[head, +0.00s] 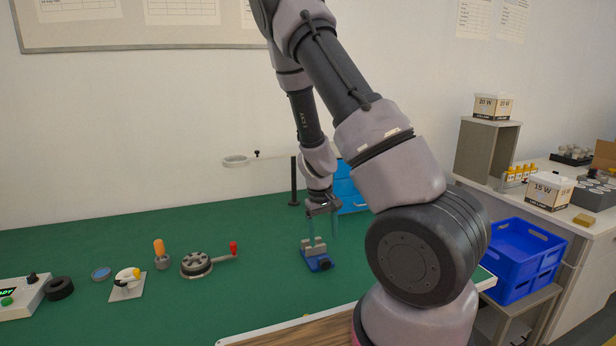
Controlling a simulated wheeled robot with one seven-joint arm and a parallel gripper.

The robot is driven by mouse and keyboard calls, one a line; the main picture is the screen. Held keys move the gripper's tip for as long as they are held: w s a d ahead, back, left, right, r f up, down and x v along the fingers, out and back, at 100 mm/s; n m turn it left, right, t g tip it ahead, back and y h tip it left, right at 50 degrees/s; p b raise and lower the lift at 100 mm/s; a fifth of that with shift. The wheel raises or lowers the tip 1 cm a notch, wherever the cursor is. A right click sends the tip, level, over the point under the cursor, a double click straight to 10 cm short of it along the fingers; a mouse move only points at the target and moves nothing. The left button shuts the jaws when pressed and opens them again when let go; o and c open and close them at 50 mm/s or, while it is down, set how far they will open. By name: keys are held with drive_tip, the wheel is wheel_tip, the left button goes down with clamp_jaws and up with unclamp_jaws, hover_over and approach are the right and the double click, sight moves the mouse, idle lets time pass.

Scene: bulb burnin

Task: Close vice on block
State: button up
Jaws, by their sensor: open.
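The vice (318,264) is a small blue device with light grey jaws on the green worktop, in the middle of the head view. My gripper (322,238) points down just above and around the top of the vice. Its two thin fingers are apart. I cannot tell whether a finger touches the vice. No block can be made out clearly between the vice's jaws; they are small and partly behind a finger. The vice's handle cannot be made out either.
A round grey fixture with a red-knobbed crank (197,263) stands left of the vice. An orange-handled tool (160,252) and a white toggle clamp (127,285) are further left. A black post (293,182) and blue drawers (349,190) stand behind. Blue crates (522,262) are at right.

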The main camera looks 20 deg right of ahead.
drive_tip(key=a+r+m+t+y, duration=0.1)
drive_tip(key=a+r+m+y, duration=0.1)
drive_tip(key=r+m, duration=0.7)
drive_tip(key=s+a+r+m+t+y, duration=0.1)
drive_tip(key=a+r+m+y, duration=0.1)
drive_tip(key=r+m, duration=0.8)
drive_tip(key=shift+a+r+m+t, duration=0.25)
drive_tip(key=shift+a+m, duration=0.35)
drive_tip(key=shift+m, duration=1.9)
drive_tip(key=shift+s, duration=0.1)
drive_tip(key=m+g+h, duration=0.3)
drive_tip(key=m, duration=1)
approach(326, 261)
drive_tip(key=shift+t, duration=0.25)
drive_tip(key=f, duration=1)
drive_tip(key=shift+s+d+f, duration=0.1)
drive_tip(key=shift+s, duration=0.1)
